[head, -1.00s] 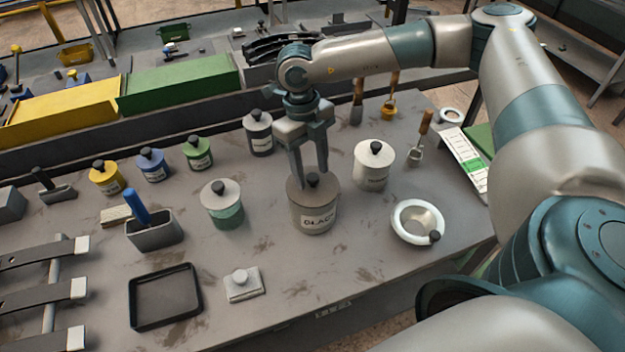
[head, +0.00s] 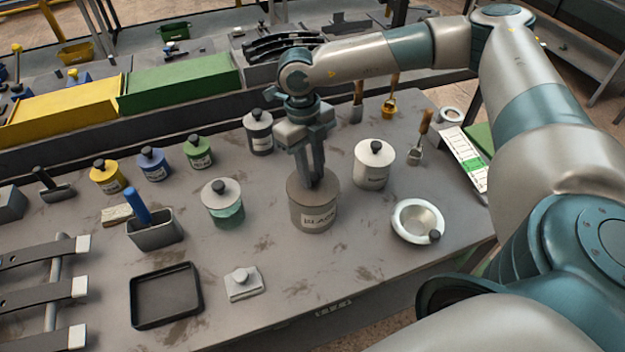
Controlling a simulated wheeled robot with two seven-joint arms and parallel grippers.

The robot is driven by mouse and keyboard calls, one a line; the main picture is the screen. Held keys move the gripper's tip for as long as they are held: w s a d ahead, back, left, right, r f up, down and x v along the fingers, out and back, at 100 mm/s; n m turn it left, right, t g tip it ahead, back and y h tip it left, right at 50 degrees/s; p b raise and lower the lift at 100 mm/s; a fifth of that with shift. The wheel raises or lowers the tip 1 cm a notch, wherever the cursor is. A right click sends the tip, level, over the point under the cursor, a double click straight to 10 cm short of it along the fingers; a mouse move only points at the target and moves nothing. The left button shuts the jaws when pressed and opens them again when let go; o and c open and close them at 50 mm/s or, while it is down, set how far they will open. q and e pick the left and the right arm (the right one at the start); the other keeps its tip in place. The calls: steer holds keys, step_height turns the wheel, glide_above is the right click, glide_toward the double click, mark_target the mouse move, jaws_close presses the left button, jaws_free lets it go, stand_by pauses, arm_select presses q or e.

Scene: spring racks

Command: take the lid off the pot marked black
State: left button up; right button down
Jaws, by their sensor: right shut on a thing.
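The pot marked black (head: 312,215) stands upright on the grey bench, a grey-brown pot with a pale label on its front. Its grey lid (head: 300,189) sits on top of it. My right gripper (head: 314,184) points down over the pot, shut on the lid's knob, which the fingers hide. I see no gap between lid and pot. My left gripper is not in view.
A white pot (head: 373,165) stands close on the right and a green-banded pot (head: 222,204) on the left. A white bowl (head: 418,222) sits right of the pot. A black tray (head: 165,295) lies front left. The bench front before the pot is clear.

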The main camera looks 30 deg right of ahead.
mark_target(314, 176)
steer(key=shift+r, duration=0.1)
steer(key=shift+r+b, duration=0.6)
step_height(314, 176, up, 2)
steer(key=shift+r+b, duration=0.2)
steer(key=shift+b, duration=0.6)
steer(key=s+a+r+b, duration=0.3)
steer(key=s+r, duration=0.4)
steer(key=s, duration=0.4)
steer(key=shift+s+r+b, duration=0.15)
steer(key=shift+s+b, duration=0.05)
steer(key=shift+b, duration=0.35)
